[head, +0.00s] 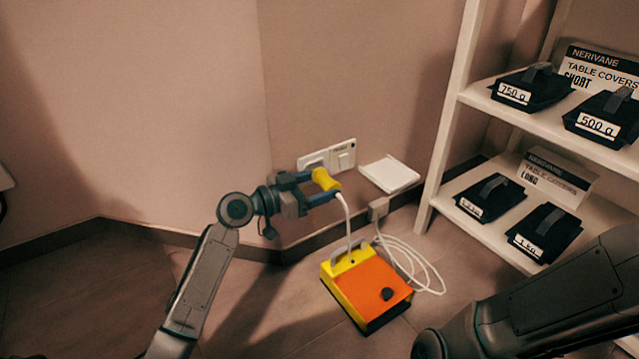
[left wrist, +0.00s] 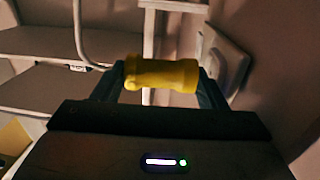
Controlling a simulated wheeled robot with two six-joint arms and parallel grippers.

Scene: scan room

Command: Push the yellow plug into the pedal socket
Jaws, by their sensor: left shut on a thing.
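My left gripper (head: 318,190) is shut on the yellow plug (head: 325,179), which it holds in front of the wall. The plug also shows in the left wrist view (left wrist: 162,75), lying crosswise between the two fingers (left wrist: 160,95). A white cord hangs from the plug down to the orange and yellow pedal box (head: 372,281) on the floor. A white wall plate (head: 312,160) is close behind the plug; its part labelled in small print is too small to read. Whether the plug touches the plate I cannot tell. My right arm (head: 540,305) shows at lower right; its gripper is out of view.
A white shelf unit (head: 447,110) stands at right with black weight bags and signs. A white panel (head: 390,174) juts from the wall. A grey plug block (head: 378,209) sits low on the wall, with coiled white cable (head: 425,275) on the floor beside the pedal box.

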